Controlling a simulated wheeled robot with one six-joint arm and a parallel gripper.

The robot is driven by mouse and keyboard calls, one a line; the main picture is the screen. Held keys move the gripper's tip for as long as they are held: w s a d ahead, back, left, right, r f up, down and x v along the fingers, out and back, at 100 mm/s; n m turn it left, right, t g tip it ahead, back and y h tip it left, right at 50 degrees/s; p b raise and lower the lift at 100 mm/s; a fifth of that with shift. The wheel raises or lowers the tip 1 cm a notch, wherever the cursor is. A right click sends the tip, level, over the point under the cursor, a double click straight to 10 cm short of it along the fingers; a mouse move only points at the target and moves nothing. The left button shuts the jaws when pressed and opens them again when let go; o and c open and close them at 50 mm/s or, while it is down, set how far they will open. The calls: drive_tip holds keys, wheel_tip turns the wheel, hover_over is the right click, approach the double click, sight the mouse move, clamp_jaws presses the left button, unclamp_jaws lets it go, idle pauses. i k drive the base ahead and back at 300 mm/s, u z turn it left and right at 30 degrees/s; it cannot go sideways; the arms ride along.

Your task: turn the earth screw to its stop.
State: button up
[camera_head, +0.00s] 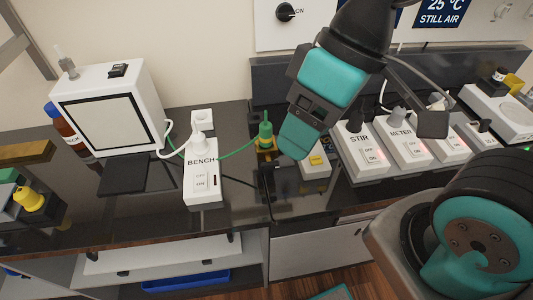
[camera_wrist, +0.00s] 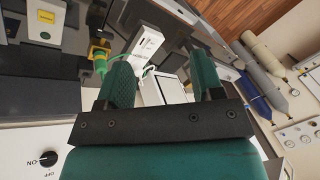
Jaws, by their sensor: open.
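The earth screw appears to be the green knob (camera_head: 265,131) on a yellow block at the back of the bench, with a green wire running left from it. In the wrist view the green knob (camera_wrist: 100,66) shows just left of my left finger, beside yellow parts. My gripper (camera_head: 295,143) hangs just right of the knob in the head view, apart from it. In the wrist view my gripper (camera_wrist: 163,78) has its two teal fingers spread with nothing between them. The screw's thread and stop cannot be made out.
A white BENCH switch block (camera_head: 203,178) stands left of the knob. A white box with a dark-framed panel (camera_head: 105,120) is farther left. A block with a yellow button (camera_head: 316,161) sits right of the gripper, then the STIR (camera_head: 358,153) and METER (camera_head: 405,150) blocks.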

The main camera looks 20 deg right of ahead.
sight(269, 165)
drive_tip(key=z, duration=1.25)
drive_tip(key=k, duration=1.05)
drive_tip(key=u, duration=0.35)
